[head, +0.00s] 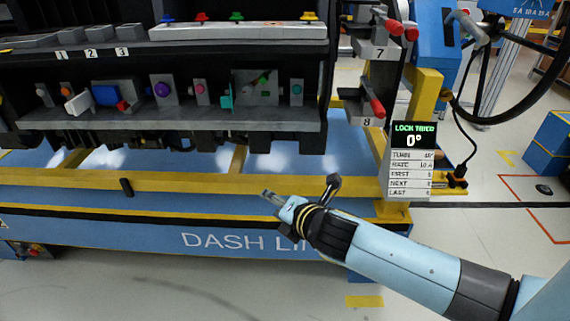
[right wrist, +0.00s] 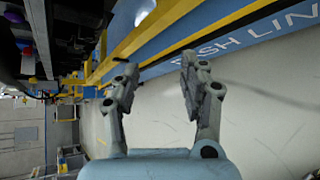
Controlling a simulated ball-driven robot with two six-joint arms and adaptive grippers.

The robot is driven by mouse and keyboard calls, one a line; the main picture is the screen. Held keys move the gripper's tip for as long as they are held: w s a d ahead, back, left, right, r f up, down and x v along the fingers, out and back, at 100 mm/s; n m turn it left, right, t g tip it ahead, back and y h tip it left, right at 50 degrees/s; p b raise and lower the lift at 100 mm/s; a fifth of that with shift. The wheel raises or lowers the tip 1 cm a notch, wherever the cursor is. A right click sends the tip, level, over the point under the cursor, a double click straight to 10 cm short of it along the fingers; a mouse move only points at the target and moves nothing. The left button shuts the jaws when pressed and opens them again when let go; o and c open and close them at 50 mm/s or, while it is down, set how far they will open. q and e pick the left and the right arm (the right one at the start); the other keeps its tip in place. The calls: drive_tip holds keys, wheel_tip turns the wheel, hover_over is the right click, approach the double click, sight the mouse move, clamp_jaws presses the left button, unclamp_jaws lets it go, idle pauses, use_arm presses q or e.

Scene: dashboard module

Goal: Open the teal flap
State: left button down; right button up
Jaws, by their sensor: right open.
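A small teal part (head: 226,96) that looks like the teal flap sits on the lower row of the dashboard module, left of a grey panel with a green piece. It is too small to tell how far it stands open. My right gripper (head: 299,188) is below and in front of it, over the yellow rail, apart from the module. In the right wrist view the right gripper (right wrist: 159,68) is open with nothing between its fingers. My left gripper is not in view.
The lower row also holds a purple knob (head: 162,89), a pink knob (head: 200,88), a blue block (head: 106,95) and a teal knob (head: 297,89). Red-handled levers (head: 375,105) stand to the right. The yellow rail (head: 190,182) runs below.

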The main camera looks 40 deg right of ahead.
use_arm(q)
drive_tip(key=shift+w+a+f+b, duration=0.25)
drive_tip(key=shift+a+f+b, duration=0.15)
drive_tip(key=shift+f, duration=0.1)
use_arm(e)
drive_tip(key=f+m, duration=0.1)
drive_tip(key=m, duration=0.1)
drive_tip(key=s+f+m+y, duration=0.1)
drive_tip(key=m, duration=0.2)
drive_tip(key=s+f+m+y, duration=0.1)
drive_tip(key=m, duration=0.1)
drive_tip(key=shift+m, duration=0.3)
